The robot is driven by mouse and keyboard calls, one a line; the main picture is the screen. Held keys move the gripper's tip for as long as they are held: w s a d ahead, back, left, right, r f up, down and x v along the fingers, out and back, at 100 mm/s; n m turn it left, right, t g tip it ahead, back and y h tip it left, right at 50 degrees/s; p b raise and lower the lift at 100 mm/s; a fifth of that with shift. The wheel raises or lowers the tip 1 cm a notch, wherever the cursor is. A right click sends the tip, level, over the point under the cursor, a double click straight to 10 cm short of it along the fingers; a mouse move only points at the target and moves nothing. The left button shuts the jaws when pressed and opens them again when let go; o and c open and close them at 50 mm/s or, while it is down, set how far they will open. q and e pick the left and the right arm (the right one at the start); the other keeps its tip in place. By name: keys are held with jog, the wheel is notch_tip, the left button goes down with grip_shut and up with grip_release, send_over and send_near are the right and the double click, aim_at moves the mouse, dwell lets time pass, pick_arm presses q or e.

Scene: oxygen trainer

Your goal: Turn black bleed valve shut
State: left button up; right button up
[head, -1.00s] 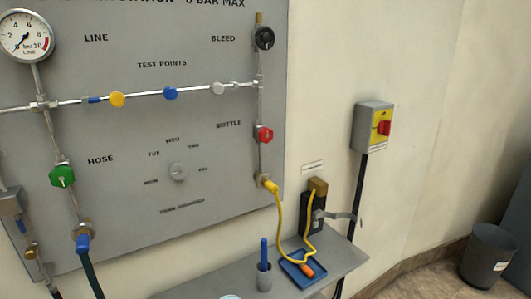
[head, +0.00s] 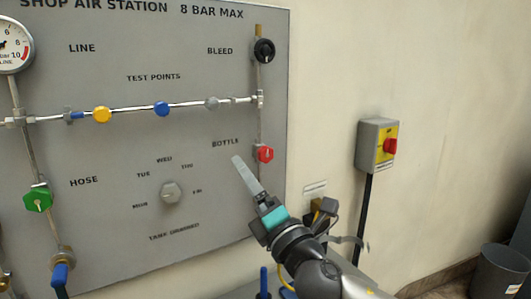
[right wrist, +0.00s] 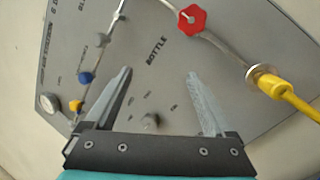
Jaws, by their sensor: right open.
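The black bleed valve (head: 263,50) is a round black knob at the top right of the grey panel, by the word BLEED. My right gripper (head: 238,160) comes up from the lower right in the head view, in front of the panel below and left of the bleed valve, apart from it. In the right wrist view its two fingers (right wrist: 165,82) are spread with nothing between them. The red bottle valve (head: 265,154) is just right of the fingers, and it also shows in the right wrist view (right wrist: 192,19). The bleed valve does not show clearly in the right wrist view.
A pipe with yellow (head: 101,115), blue (head: 162,109) and grey (head: 211,103) test points crosses the panel. A green hose valve (head: 38,198) is at left. A red-knobbed switch box (head: 377,145) is on the wall at right. A bin (head: 499,270) stands on the floor.

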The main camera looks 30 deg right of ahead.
jog(key=s+a+r+n+g+y, duration=0.15)
jog(key=a+r+n+y, duration=0.25)
jog(key=r+n+y, duration=0.5)
jog(key=s+a+r+n+g+y, duration=0.15)
jog(key=a+r+n+y, duration=0.3)
jog(key=n, duration=0.95)
jog(key=n+g+h, duration=0.1)
jog(key=n+h, duration=1.3)
jog(key=n, duration=0.8)
send_near(266, 51)
jog(key=shift+y, duration=0.25)
jog(key=w+p, duration=0.1)
jog(key=p, duration=0.1)
jog(key=w+p, duration=0.2)
jog(key=p, duration=0.1)
jog(key=w+p, duration=0.1)
jog(key=p, duration=0.1)
jog(key=shift+w+d+r+p, duration=0.2)
jog(key=shift+w+r+p, duration=0.05)
jog(key=shift+w+p, duration=0.1)
jog(key=w+p, duration=0.2)
jog(key=w, duration=0.2)
jog(key=shift+w, duration=0.2)
jog(key=shift+w+f+p, duration=0.2)
jog(key=shift+w+p, duration=0.3)
jog(key=shift+w, duration=0.15)
